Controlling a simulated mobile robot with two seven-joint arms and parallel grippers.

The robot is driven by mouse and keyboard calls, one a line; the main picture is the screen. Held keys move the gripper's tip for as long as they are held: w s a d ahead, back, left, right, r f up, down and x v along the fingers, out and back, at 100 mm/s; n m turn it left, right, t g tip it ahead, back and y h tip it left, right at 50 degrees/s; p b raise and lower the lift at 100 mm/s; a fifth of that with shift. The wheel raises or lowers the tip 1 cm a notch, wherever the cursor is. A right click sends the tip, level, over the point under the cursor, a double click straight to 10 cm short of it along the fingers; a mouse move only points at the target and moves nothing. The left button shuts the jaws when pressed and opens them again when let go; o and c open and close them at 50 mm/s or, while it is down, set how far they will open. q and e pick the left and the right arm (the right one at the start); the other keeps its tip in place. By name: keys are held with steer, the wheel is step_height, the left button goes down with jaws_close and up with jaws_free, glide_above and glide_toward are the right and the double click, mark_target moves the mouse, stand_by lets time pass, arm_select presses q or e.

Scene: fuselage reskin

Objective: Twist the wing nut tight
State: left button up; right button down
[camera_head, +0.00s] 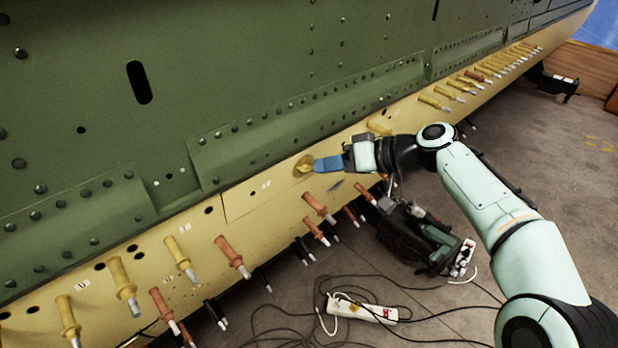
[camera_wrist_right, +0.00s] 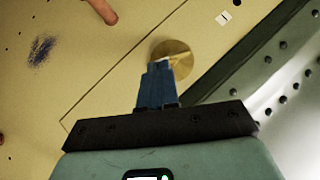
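The wing nut (camera_head: 307,166) is a small brass-gold piece on a round gold washer (camera_head: 299,172) against the yellow skin panel. My right gripper (camera_head: 316,165) reaches it from the right, its blue fingers pointing at the nut. In the right wrist view the blue fingers (camera_wrist_right: 159,66) are close together with their tips over the gold washer (camera_wrist_right: 176,50). A bit of the wing nut (camera_wrist_right: 182,60) sticks out beside the tips; the fingers hide the rest. The right gripper looks shut on it. My left gripper is not in view.
The green fuselage (camera_head: 270,60) rises behind the yellow panel (camera_head: 240,200). Several yellow and orange pins (camera_head: 232,256) stick out along the panel below and beside the nut. A dark tool bag (camera_head: 405,240) and a white power strip (camera_head: 362,308) with cables lie on the floor.

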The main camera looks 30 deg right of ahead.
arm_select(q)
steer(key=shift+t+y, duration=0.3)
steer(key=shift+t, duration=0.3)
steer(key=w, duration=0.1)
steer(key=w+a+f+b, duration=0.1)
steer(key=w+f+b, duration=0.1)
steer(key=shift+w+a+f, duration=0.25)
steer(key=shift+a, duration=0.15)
arm_select(e)
steer(key=f+m+y, duration=0.1)
steer(key=y, duration=0.1)
steer(key=m+y, duration=0.1)
steer(key=y, duration=0.1)
steer(key=f+m+y, duration=0.1)
steer(key=y, duration=0.2)
steer(key=shift+w+d+f+m, duration=0.1)
steer(key=shift+w+f+m, duration=0.2)
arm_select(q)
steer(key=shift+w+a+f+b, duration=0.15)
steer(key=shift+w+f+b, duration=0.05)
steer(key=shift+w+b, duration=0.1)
arm_select(e)
steer(key=shift+f+m+t+y, duration=0.2)
steer(key=shift+m+t+y, duration=0.1)
steer(key=shift+y, duration=0.1)
stand_by(1.0)
